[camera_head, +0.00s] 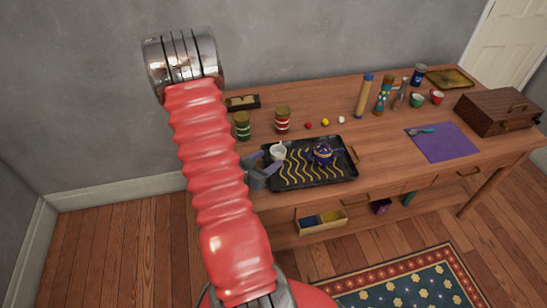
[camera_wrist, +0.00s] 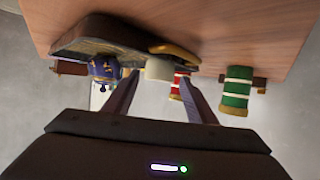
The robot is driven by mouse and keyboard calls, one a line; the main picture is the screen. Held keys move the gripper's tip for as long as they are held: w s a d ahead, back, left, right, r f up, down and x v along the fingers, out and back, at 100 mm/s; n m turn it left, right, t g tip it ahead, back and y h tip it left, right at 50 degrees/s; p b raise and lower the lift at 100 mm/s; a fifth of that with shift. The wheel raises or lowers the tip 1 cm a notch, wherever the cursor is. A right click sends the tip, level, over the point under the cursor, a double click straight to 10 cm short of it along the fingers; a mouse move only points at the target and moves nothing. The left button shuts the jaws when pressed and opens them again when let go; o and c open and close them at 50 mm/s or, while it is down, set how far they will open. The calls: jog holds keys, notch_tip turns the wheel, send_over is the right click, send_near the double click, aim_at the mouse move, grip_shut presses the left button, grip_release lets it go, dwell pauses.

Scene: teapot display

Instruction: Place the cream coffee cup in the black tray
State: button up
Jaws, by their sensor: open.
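The cream coffee cup (camera_head: 277,153) stands at the left end of the black tray (camera_head: 312,178), which has yellow wavy lines. In the wrist view, which looks upside down, the cup (camera_wrist: 158,68) shows between the fingertips, near the tray (camera_wrist: 90,38). My gripper (camera_head: 270,167) is open and low at the tray's left edge, with its fingers beside the cup. Whether the fingers touch the cup cannot be told. A dark blue teapot (camera_head: 321,153) stands on the right part of the tray.
Two striped jars, a green one (camera_head: 242,127) and a red one (camera_head: 283,121), stand behind the tray. Small balls (camera_head: 325,122) lie farther right. A purple cloth (camera_head: 445,143) and a wooden box (camera_head: 497,111) are at the right. Bare tabletop lies between tray and cloth.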

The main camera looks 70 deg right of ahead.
jog(key=shift+v, duration=2.4)
jog(key=shift+w+d, duration=0.1)
